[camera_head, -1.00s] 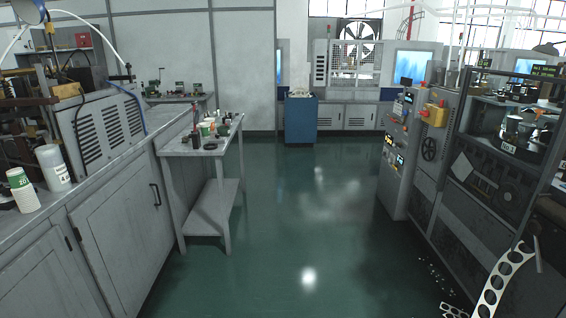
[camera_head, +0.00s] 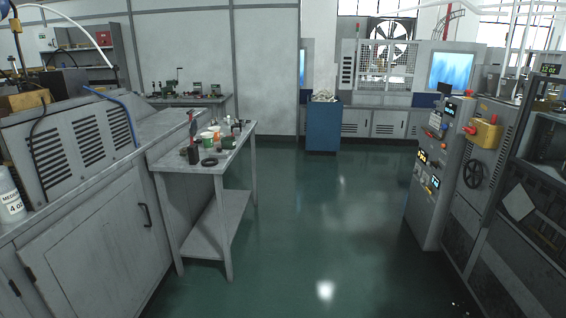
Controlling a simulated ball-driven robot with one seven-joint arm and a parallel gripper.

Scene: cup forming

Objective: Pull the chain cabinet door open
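A grey cabinet door (camera_head: 98,245) with a dark vertical handle (camera_head: 145,215) is at the left, under the counter. It is shut. I cannot tell from any label whether this is the chain cabinet. Low cabinet doors (camera_head: 388,124) also stand against the back wall and look shut. My gripper is not in view.
A small grey table (camera_head: 205,158) with cups, bottles and a black ring stands close right of the door. The green floor (camera_head: 320,220) is clear in the middle. A control panel machine (camera_head: 440,165) lines the right. A blue bin (camera_head: 323,125) stands at the back.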

